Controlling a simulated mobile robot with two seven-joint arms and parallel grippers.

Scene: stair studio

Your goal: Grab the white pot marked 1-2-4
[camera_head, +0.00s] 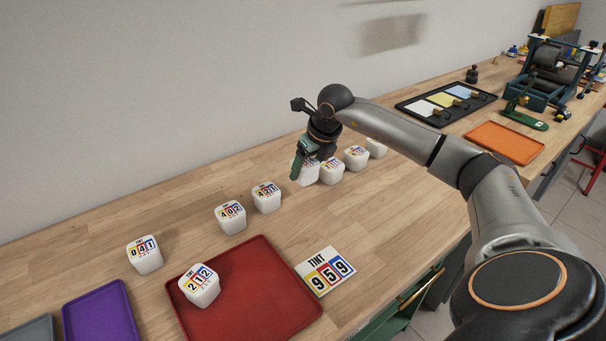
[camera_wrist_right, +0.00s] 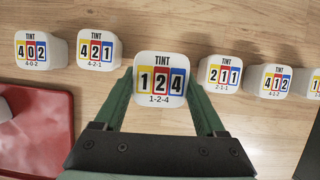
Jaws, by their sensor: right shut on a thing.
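The white pot marked 1-2-4 (camera_wrist_right: 160,90) sits between the two green fingers of my right gripper (camera_wrist_right: 162,98) in the right wrist view. Its label has yellow, red and blue digit fields under the word TINT. In the head view my right gripper (camera_head: 305,168) is over this pot (camera_head: 311,175), at the middle of the row, and partly hides it. The gripper is shut on the pot. Whether the pot touches the table I cannot tell. My left gripper does not show.
Pots 4-2-1 (camera_wrist_right: 97,48) and 4-0-2 (camera_wrist_right: 38,50) stand left of it, 2-1-1 (camera_wrist_right: 224,75) and 4-1-2 (camera_wrist_right: 270,82) close on its right. Pot 0-4-1 (camera_head: 145,254) stands farther left. Pot 2-1-2 (camera_head: 200,285) is on the red tray (camera_head: 262,295), beside a 9-5-9 card (camera_head: 326,270).

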